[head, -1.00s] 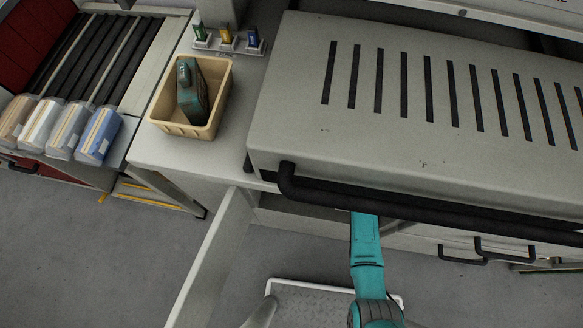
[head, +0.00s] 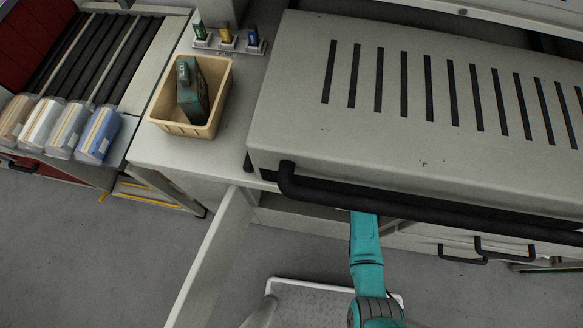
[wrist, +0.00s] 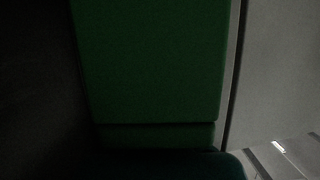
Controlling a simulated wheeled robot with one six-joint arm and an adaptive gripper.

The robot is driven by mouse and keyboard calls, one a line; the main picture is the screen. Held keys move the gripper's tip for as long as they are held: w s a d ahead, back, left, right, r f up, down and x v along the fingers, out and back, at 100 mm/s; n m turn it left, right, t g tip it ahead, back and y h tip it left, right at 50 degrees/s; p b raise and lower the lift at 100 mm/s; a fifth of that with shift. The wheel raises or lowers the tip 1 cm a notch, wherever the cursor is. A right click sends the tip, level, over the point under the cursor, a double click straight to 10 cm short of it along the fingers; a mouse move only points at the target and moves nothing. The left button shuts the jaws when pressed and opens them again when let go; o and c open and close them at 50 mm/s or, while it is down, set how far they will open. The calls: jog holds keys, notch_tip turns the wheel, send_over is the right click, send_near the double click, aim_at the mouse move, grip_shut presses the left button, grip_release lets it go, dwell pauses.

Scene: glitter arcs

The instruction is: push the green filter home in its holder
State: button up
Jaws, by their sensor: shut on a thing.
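The green filter (wrist: 150,65) fills the middle of the wrist view as a dark green block, very close to the camera, with a seam across its lower part. A dark teal, rounded edge of my gripper (wrist: 190,165) shows along the bottom and meets the filter's lower end. My gripper is shut on the filter; its fingertips are not clear in the dim light. In the head view my teal arm (head: 366,250) reaches under the grey slotted hood, which hides the gripper and the filter. The holder cannot be made out.
The slotted hood (head: 430,150) has a black front bar (head: 400,208) above my arm. An open door panel (head: 214,255) stands left of my arm.

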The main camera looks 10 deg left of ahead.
jog(key=o, duration=1.7)
jog(key=shift+o, duration=0.2)
jog(key=shift+r, duration=3.45)
